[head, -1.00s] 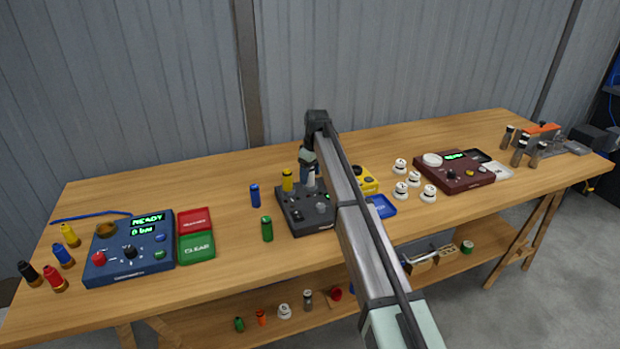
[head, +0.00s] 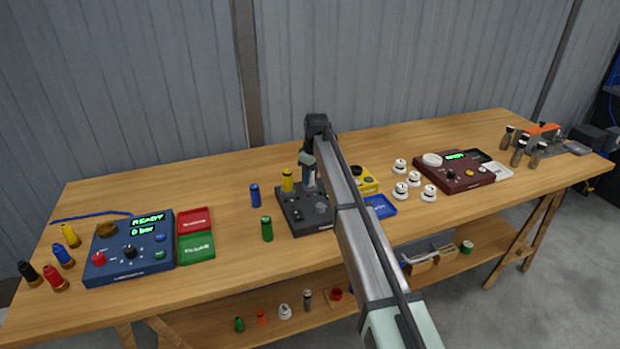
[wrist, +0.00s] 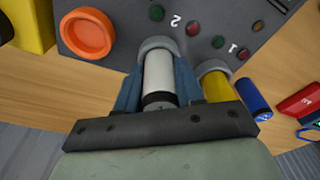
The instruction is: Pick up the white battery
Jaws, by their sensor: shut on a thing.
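The white battery (wrist: 158,80) stands in a grey ring socket of the dark grey charger block (wrist: 112,42), beside the number 2. In the head view the white battery (head: 309,182) shows partly, below my gripper (head: 308,170). In the wrist view my gripper (wrist: 157,95) has its blue fingers on either side of the battery, shut on it. The battery's lower end is hidden in the ring.
A yellow battery (wrist: 216,86) stands in the socket beside it, close to my fingers. A blue battery (head: 255,195) and a green battery (head: 266,229) stand on the table nearby. A yellow box (head: 365,180) and blue tray (head: 380,206) are to the right.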

